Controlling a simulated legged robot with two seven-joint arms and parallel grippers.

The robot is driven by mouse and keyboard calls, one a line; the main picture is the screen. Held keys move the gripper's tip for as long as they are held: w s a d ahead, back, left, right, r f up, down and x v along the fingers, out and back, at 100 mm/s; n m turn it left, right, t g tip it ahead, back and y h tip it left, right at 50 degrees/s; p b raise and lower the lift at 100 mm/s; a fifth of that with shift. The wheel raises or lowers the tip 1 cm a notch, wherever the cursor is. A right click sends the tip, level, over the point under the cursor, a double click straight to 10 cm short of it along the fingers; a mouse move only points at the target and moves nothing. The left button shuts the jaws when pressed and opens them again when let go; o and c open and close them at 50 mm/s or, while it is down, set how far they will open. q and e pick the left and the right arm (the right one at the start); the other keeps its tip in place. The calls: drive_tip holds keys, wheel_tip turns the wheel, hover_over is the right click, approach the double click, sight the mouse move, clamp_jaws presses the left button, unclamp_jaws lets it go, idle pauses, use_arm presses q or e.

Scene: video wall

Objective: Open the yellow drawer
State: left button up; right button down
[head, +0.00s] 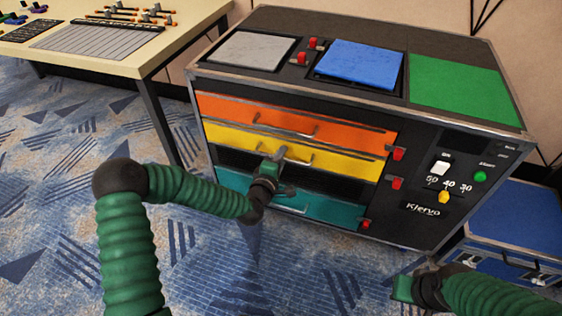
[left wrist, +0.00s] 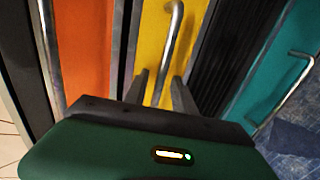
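The yellow drawer (head: 345,161) is in the black cabinet's front, between the orange drawer (head: 340,131) above and a dark band below. Its face looks about flush with the orange one. Its metal bar handle (head: 301,160) is partly hidden by my left gripper (head: 279,158). In the left wrist view, the yellow drawer (left wrist: 189,38) and handle (left wrist: 173,32) show past my left gripper (left wrist: 161,76). Its two fingers are apart, with the handle's lower end in line between them; contact is unclear. My right gripper (head: 403,288) is low at the right, away from the cabinet; its fingers are unclear.
A teal drawer (head: 338,209) with a handle is at the bottom. Red latches (head: 397,154) line the drawers' right side, beside a switch panel (head: 455,180). A blue case (head: 515,222) stands right of the cabinet. A table (head: 145,52) stands left. Carpet in front is clear.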

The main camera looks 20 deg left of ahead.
use_arm(q)
clamp_jaws()
drive_tip(key=shift+s+f, duration=0.1)
idle(1.3)
